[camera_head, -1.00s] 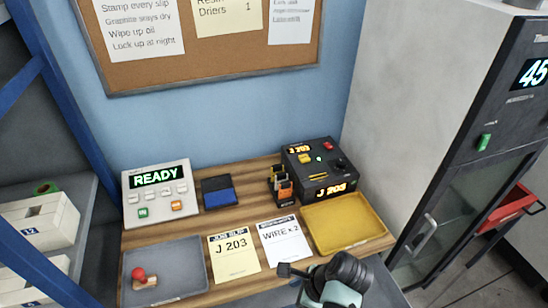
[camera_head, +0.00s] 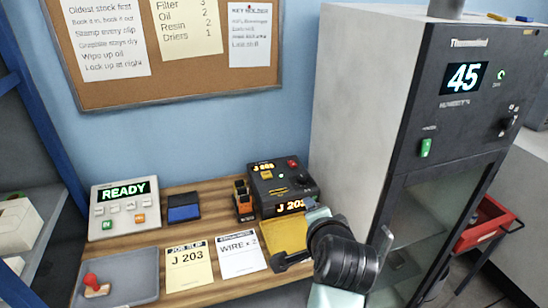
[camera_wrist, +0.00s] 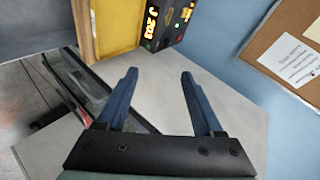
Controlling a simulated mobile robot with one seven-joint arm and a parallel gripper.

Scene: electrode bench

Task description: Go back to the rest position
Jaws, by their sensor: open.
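My gripper (camera_wrist: 157,98) is open in the wrist view, its two blue fingers apart with nothing between them. In the head view my dark arm links stand in front of the yellow tray (camera_head: 270,232) and the cabinet's lower part; the fingers cannot be made out there. In the wrist view the fingers point toward the light grey cabinet side (camera_wrist: 158,92), with the yellow tray (camera_wrist: 116,25) beyond.
The wooden bench (camera_head: 187,235) holds a READY panel (camera_head: 124,208), a blue-black pad (camera_head: 184,207), a grey tray (camera_head: 125,270) with a red-handled stamp (camera_head: 95,286), paper slips and a J 203 device (camera_head: 283,187). The humidity cabinet (camera_head: 425,120) stands right; a red cart (camera_head: 484,224) is behind.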

